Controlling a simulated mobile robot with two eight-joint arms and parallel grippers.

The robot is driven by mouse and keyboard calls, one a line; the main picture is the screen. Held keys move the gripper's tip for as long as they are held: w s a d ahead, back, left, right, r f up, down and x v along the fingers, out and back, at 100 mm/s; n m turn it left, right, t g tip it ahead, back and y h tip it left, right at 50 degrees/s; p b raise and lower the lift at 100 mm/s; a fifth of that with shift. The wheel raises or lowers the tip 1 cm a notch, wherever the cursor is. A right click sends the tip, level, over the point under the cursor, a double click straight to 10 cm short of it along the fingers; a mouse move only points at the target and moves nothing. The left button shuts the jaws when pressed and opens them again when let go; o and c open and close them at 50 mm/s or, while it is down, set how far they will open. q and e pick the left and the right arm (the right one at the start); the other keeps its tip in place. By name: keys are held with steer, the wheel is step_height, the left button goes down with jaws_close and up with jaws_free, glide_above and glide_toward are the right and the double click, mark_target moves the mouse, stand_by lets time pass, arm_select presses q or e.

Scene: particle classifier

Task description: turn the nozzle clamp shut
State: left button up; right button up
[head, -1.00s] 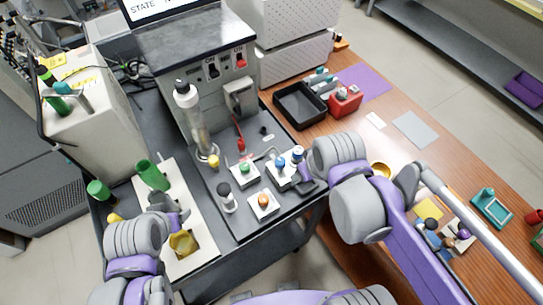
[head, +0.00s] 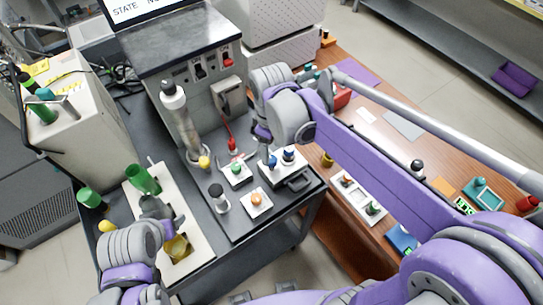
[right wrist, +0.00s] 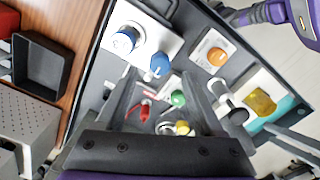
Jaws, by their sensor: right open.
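No part is clearly marked as the nozzle clamp. A red handle (head: 232,146) stands at the foot of the grey machine, behind a white block with a green knob (head: 237,168). A clear column with a yellow knob (head: 204,162) stands to their left. My right gripper (head: 264,140) is above and to the right of the red handle, pointing down. In the right wrist view its open fingers (right wrist: 166,76) frame the red handle (right wrist: 143,110) and green knob (right wrist: 178,98), holding nothing. My left gripper (head: 162,210) is over the pale board; its fingers are unclear.
A blue knob (head: 272,162) on a white block and an orange knob (head: 256,199) are close by on the dark cart top. A black-capped bottle (head: 217,192) stands at the front. A black tray (right wrist: 42,66) lies on the wooden table.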

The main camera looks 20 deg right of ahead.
mark_target(272, 159)
steer(key=shift+f, duration=2.2)
steer(key=shift+c, duration=0.2)
jaws_close()
